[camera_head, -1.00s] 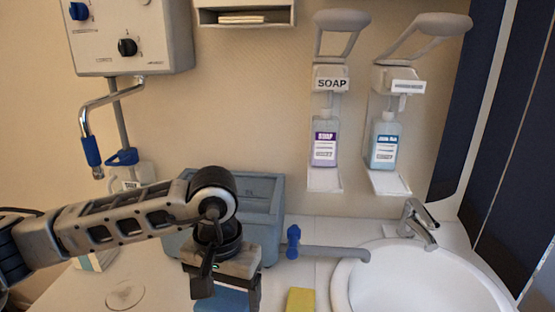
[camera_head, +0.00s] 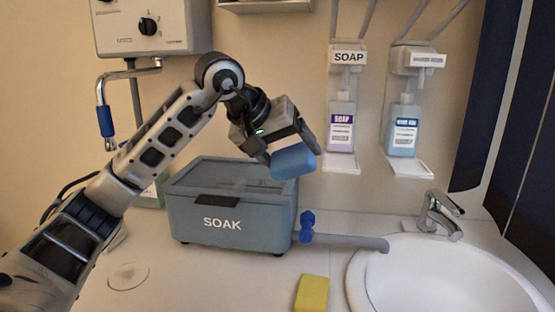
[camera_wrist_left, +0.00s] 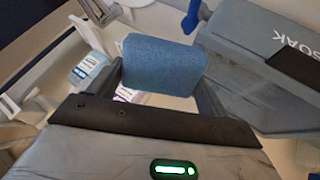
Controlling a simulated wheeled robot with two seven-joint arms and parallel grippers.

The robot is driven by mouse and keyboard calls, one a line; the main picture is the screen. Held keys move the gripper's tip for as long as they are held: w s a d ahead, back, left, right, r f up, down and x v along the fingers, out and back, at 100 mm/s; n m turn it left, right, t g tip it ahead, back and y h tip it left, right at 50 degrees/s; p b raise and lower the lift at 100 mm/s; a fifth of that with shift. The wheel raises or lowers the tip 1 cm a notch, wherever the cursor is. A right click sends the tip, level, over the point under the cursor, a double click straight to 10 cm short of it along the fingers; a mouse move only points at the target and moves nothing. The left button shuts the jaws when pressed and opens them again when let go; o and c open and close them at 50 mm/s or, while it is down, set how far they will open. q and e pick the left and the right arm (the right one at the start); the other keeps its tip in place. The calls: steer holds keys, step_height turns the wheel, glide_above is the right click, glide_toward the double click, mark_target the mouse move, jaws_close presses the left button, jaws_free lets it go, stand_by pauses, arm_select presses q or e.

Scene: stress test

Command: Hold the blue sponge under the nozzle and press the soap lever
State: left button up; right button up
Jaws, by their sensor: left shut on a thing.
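My left gripper (camera_head: 286,150) is shut on the blue sponge (camera_head: 293,163) and holds it up in the air, above the right end of the soak box. The sponge (camera_wrist_left: 164,66) also shows between the fingers in the left wrist view. The soap dispenser (camera_head: 341,110), labelled SOAP, hangs on the wall to the right of the sponge. Its bottle has a purple label, and a white drip tray (camera_head: 341,168) sits below. Its lever (camera_head: 364,20) is cut off by the top edge. The sponge is left of this dispenser, apart from it in the picture. My right gripper is not in view.
A second dispenser (camera_head: 404,115) with a blue-labelled bottle hangs to the right. The grey SOAK box (camera_head: 225,225) stands below my left gripper. A yellow sponge (camera_head: 312,293) lies near the basin (camera_head: 445,285) and faucet (camera_head: 438,215). A control box (camera_head: 150,28) is at upper left.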

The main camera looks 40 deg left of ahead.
mark_target(277, 153)
arm_select(q)
steer(key=a+r, duration=0.1)
steer(key=a+t, duration=0.1)
steer(key=shift+w+a+r+n+b, duration=0.1)
steer(key=shift+a+r+n+b, duration=0.2)
steer(key=shift+r, duration=0.1)
steer(key=shift+a+r, duration=0.15)
steer(key=shift+r, duration=0.1)
steer(key=shift+w, duration=0.25)
steer(key=shift+w+d+f+p, duration=0.25)
steer(key=shift+w+d+p, duration=0.35)
steer(key=shift+w+p, duration=1.1)
steer(key=shift+w+d+f+p, duration=0.2)
steer(key=shift+w+d+p, duration=0.45)
steer(key=shift+w, duration=2)
steer(key=shift+w+d+f+p, duration=0.25)
steer(key=shift+w+d+p, duration=0.25)
steer(key=shift+w+p, duration=1.25)
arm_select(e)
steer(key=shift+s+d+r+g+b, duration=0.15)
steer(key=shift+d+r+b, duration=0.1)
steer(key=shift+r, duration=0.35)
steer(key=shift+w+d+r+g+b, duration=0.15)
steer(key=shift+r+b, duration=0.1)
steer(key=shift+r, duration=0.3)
arm_select(q)
steer(key=shift+w, duration=0.45)
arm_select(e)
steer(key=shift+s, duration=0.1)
